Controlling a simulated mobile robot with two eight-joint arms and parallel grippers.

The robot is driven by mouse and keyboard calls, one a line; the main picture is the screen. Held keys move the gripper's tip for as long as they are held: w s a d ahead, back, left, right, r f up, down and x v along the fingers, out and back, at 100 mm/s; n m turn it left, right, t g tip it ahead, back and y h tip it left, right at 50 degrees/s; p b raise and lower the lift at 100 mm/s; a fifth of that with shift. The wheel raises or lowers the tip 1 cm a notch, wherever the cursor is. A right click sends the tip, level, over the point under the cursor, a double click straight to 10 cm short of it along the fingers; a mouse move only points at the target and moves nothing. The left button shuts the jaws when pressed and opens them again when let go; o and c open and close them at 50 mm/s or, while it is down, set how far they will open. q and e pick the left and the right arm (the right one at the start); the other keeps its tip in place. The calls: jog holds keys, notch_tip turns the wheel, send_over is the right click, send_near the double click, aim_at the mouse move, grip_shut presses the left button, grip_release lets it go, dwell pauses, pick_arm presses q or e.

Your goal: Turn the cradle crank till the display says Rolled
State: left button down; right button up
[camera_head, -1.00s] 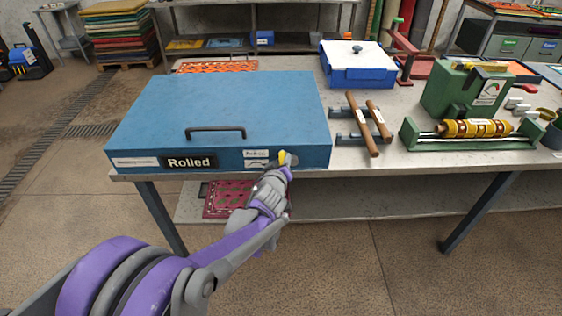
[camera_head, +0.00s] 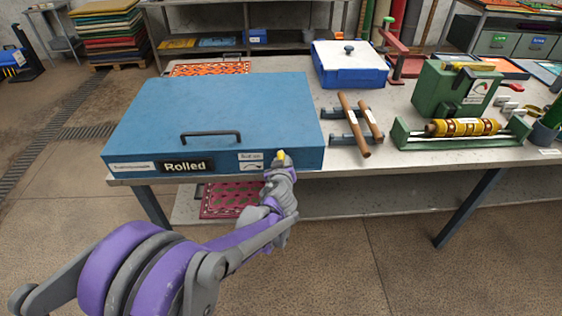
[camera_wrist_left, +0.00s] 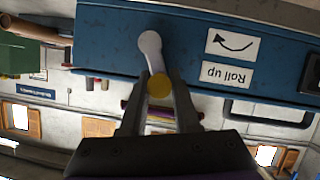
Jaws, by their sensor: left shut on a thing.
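The blue cradle box (camera_head: 210,110) sits on the bench with its lid closed. The black display (camera_head: 187,166) on its front reads "Rolled". The crank shows in the left wrist view as a pale grey arm (camera_wrist_left: 151,42) with a yellow knob (camera_wrist_left: 159,86). In the head view the yellow knob (camera_head: 281,154) shows at the box's front right, and the gripper hides most of the crank. My left gripper (camera_wrist_left: 160,98) is shut on the crank knob. My right gripper is not in view.
A "Roll up" label with a curved arrow (camera_head: 250,162) is left of the crank. Wooden-handled bars (camera_head: 354,125), a green stand with a yellow roller (camera_head: 463,128) and a blue-white box (camera_head: 348,66) stand to the right on the bench. The floor in front is clear.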

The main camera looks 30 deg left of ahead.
pick_arm(q)
jog(key=c, duration=0.7)
grip_release()
jog(key=shift+o, duration=0.2)
jog(key=p+v, duration=0.1)
jog(key=v, duration=1)
jog(key=s+d+f+m+g+h, duration=0.2)
jog(key=s+d, duration=0.1)
jog(key=s, duration=0.4)
jog(key=s+d+f+m+g+h, duration=0.2)
jog(key=s+d+m, duration=0.1)
jog(key=s, duration=0.4)
jog(key=s+d+f+m+g+h+p, duration=0.1)
jog(key=s+d+f+m+g+h, duration=0.1)
jog(key=s, duration=0.5)
jog(key=shift+s+d+m+g, duration=0.15)
jog(key=shift+d+m+g, duration=0.25)
jog(key=shift+d+m, duration=0.15)
